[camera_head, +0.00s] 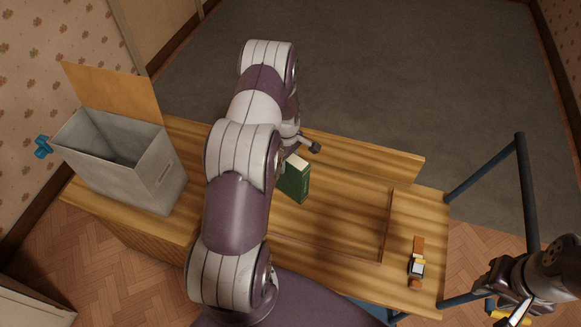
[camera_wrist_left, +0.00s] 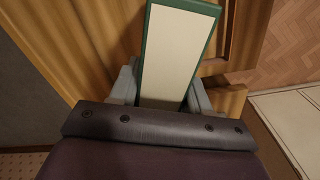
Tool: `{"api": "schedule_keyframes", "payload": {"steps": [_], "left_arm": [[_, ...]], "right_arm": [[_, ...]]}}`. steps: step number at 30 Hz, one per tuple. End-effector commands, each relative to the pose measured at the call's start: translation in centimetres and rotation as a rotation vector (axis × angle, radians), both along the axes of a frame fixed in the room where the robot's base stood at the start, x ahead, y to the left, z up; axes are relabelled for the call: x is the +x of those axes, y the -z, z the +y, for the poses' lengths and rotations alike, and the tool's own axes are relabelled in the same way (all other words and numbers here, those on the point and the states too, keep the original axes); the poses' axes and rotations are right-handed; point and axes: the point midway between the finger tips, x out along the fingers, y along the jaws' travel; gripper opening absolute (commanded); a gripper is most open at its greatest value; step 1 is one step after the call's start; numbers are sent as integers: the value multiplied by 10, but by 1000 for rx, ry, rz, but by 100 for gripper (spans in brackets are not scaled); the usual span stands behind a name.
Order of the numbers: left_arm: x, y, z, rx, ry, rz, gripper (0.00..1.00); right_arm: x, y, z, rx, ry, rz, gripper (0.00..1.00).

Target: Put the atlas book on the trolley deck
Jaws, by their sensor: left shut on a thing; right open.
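The green atlas book (camera_head: 295,180) stands upright, with its pale page edges showing, at the wooden trolley deck (camera_head: 345,205). I cannot tell whether its lower edge touches the deck. My left gripper (camera_wrist_left: 162,98) is shut on the book (camera_wrist_left: 172,55), with one finger on each side of it in the left wrist view. In the head view my left arm hides most of that gripper and part of the book. My right gripper (camera_head: 512,300) is open and empty at the lower right, beside the deck.
A grey bin (camera_head: 140,160) stands on the wooden surface at the left. A watch with an orange strap (camera_head: 416,267) lies near the deck's right end. A blue tubular handle (camera_head: 485,172) rises at the right. Bare deck lies right of the book.

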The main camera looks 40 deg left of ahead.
Motion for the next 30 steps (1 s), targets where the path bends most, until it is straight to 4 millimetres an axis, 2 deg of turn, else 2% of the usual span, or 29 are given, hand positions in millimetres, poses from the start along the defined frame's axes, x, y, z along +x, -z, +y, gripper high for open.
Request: {"api": "schedule_keyframes", "payload": {"steps": [3,6,8,12,15,26,27,29,30], "left_arm": [[13,12,18,1,0,-2,0],[17,17,25,1,1,-2,0],[18,21,27,1,2,-1,0],[17,45,27,-1,3,2,0],[18,56,27,1,3,-1,0],[18,63,27,1,3,-2,0],[17,63,26,0,3,0,50],[17,62,26,0,3,0,70],[17,62,26,0,3,0,72]], "right_arm": [[0,-3,0,0,0,0,43],[0,-3,0,0,0,0,43],[0,-5,0,0,0,0,43],[0,-11,0,0,0,0,43],[0,-12,0,0,0,0,43],[0,-6,0,0,0,0,43],[0,-6,0,0,0,0,43],[0,-7,0,0,0,0,43],[0,-7,0,0,0,0,43]]}}
